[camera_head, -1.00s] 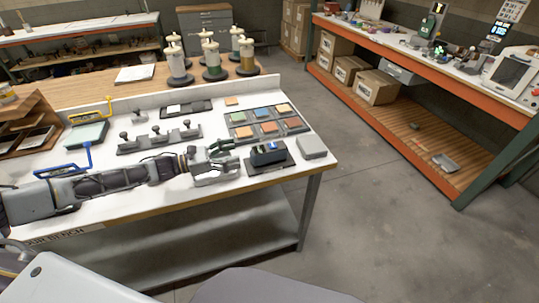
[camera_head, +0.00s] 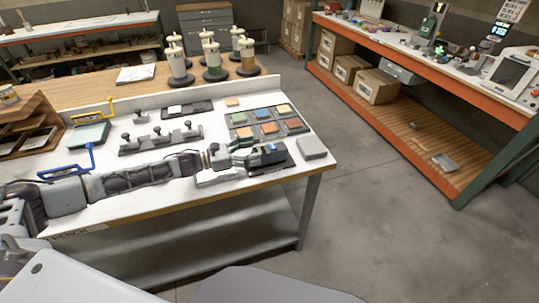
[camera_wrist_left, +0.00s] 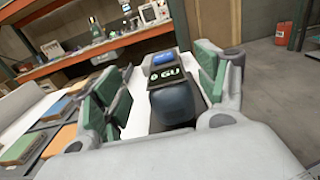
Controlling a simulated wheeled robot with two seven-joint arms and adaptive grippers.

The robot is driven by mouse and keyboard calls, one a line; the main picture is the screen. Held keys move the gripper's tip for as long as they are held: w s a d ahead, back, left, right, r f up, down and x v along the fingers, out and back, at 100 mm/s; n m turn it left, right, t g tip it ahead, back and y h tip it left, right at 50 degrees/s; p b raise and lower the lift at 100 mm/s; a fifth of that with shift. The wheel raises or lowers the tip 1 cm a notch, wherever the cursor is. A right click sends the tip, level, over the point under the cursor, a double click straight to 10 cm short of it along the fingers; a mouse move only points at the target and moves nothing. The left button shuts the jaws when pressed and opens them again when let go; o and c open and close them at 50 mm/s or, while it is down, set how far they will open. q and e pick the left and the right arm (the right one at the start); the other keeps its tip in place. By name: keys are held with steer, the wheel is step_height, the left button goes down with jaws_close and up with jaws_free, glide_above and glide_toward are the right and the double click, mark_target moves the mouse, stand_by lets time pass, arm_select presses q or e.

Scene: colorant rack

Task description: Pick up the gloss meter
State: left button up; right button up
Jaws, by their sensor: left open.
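The gloss meter (camera_head: 274,151) is a dark boxy device with a blue patch on top, on a dark base near the right front of the white bench. In the left wrist view the gloss meter (camera_wrist_left: 172,98) shows "GU" on a dark panel, with a rounded dark body nearer the camera. My left gripper (camera_head: 254,153) is open and low over the bench. Its green-padded fingers (camera_wrist_left: 162,80) stand on either side of the meter; contact cannot be told. My right gripper is not in view.
A grey box (camera_head: 311,148) sits right of the meter, near the bench edge. A tray (camera_head: 232,135) of coloured tiles lies behind it. A rack of dark-knobbed pieces (camera_head: 160,139) and a blue-handled tool (camera_head: 68,170) are further left.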

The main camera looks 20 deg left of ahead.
mark_target(269, 148)
arm_select(q)
steer(key=shift+d, duration=0.1)
steer(key=shift+w+d, duration=0.3)
steer(key=shift+d, duration=0.25)
steer(key=shift+w+d+p, duration=0.35)
steer(key=shift+d+p, duration=0.2)
steer(key=shift+d, duration=0.1)
steer(key=shift+x, duration=1)
steer(key=shift+w+d+f, duration=0.1)
steer(key=shift+d+f, duration=0.1)
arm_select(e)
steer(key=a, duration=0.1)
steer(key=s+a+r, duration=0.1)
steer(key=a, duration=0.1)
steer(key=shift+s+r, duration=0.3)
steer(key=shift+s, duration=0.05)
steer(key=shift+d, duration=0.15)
